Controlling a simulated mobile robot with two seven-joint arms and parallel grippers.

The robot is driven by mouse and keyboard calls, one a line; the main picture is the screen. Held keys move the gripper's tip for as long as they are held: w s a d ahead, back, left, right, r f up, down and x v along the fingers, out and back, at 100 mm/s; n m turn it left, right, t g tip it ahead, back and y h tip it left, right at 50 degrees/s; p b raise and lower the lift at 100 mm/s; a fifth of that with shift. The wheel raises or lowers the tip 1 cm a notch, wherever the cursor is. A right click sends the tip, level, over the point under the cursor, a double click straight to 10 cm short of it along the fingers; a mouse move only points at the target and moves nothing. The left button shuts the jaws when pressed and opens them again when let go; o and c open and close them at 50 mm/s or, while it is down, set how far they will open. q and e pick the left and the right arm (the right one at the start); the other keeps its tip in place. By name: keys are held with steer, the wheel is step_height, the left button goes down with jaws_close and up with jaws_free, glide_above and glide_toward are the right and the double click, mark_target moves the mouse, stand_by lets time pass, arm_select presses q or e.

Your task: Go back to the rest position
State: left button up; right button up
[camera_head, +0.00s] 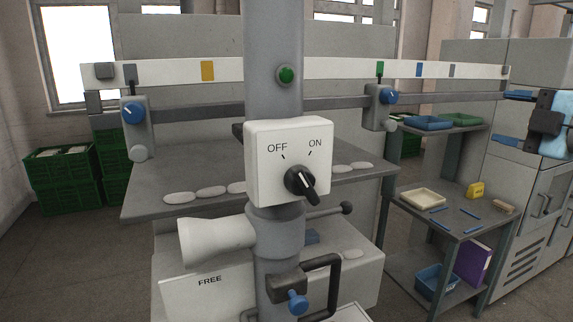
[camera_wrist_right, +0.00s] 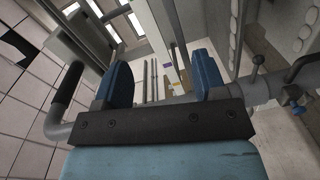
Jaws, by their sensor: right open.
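My right gripper (camera_head: 502,117) is at the right edge of the head view, in front of the grey cabinet (camera_head: 470,75). Its two blue fingers are apart with nothing between them. The right wrist view also shows the open, empty fingers (camera_wrist_right: 163,76). My left gripper is not in view. A white switch box (camera_head: 262,150) marked OFF and ON is on the grey column (camera_head: 275,222) in the middle. Its black knob (camera_head: 300,182) slants from upper left to lower right; I cannot tell which end is the pointer.
A white rail (camera_head: 330,68) with coloured tabs and blue knobs crosses behind the column. A shelf rack (camera_head: 455,225) on the right holds trays and small items. Green crates (camera_head: 62,168) stand at left. A white cone (camera_head: 215,240) lies sideways by the column. Floor shows at left.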

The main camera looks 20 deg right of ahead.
steer(key=w+a+f+g+y+p, duration=0.1)
steer(key=w+a+f+y, duration=0.1)
steer(key=w+a+f, duration=0.35)
steer(key=w+a+f+g+y+p, duration=0.1)
steer(key=w+a+f+y, duration=0.15)
steer(key=f, duration=0.55)
steer(key=w+a+f+m+g+p, duration=0.1)
steer(key=a+f+m, duration=0.1)
steer(key=a+f, duration=0.5)
steer(key=a+f+m+g+p, duration=0.1)
steer(key=a+f, duration=0.1)
steer(key=f, duration=0.8)
arm_select(q)
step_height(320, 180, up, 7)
steer(key=p, duration=0.3)
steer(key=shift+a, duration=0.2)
arm_select(e)
steer(key=s+a+f+m+g+h, duration=0.1)
steer(key=s+a+f+m, duration=0.4)
steer(key=s+f, duration=0.5)
steer(key=s+a+f+m+g+h, duration=0.1)
steer(key=s+a+f+m, duration=0.5)
steer(key=f, duration=1.2)
steer(key=s+a+h, duration=0.1)
steer(key=s+a, duration=0.2)
steer(key=s, duration=0.2)
steer(key=shift+s+a+f, duration=0.2)
steer(key=shift+s, duration=0.1)
